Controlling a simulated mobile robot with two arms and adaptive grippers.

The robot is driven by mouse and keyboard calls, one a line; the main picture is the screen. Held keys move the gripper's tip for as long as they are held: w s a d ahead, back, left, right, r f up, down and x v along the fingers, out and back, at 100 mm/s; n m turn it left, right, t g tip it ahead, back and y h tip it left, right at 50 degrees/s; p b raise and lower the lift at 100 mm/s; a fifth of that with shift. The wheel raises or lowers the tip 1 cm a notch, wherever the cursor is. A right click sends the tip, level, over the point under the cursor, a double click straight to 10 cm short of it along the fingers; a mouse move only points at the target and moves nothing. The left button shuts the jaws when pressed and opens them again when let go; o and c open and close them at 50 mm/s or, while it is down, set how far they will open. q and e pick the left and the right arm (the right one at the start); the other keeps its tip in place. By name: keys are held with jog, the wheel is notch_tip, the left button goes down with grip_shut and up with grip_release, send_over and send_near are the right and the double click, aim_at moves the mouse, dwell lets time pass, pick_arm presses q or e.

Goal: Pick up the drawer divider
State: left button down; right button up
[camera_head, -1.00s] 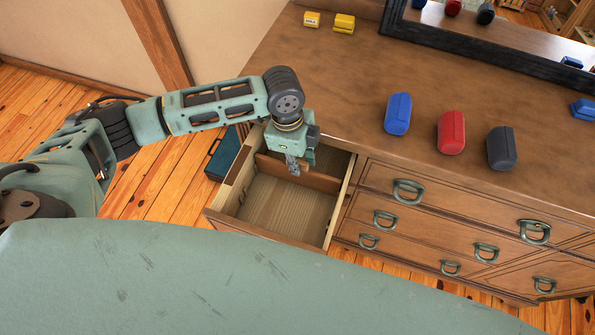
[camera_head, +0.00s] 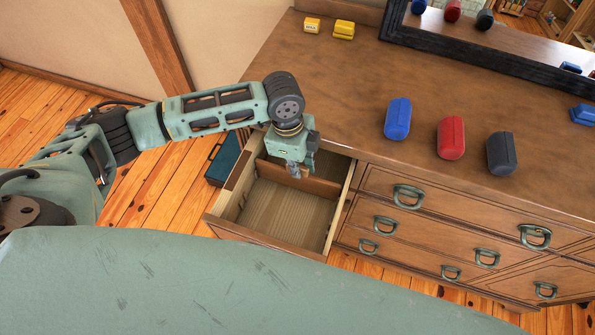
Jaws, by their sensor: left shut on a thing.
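The drawer divider (camera_head: 318,186) is a brown wooden board standing across the open drawer (camera_head: 285,212) of the dresser, towards its back. My left gripper (camera_head: 295,174) reaches down into the drawer from above and is shut on the divider's top edge. The arm and gripper body hide part of the divider. The divider still appears to be inside the drawer; whether its lower edge touches the drawer floor is hard to tell. My right gripper is not in view.
Blue, red and dark grey cases (camera_head: 450,138) stand on the dresser top (camera_head: 330,85). Two small yellow items (camera_head: 344,29) lie at the back. A dark-framed mirror (camera_head: 480,45) stands at the back right. A teal box (camera_head: 222,158) is on the floor left of the drawer.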

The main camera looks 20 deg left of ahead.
pick_arm(q)
notch_tip(320, 180, up, 18)
jog(key=b, duration=0.1)
jog(key=shift+b, duration=0.35)
dwell(0.6)
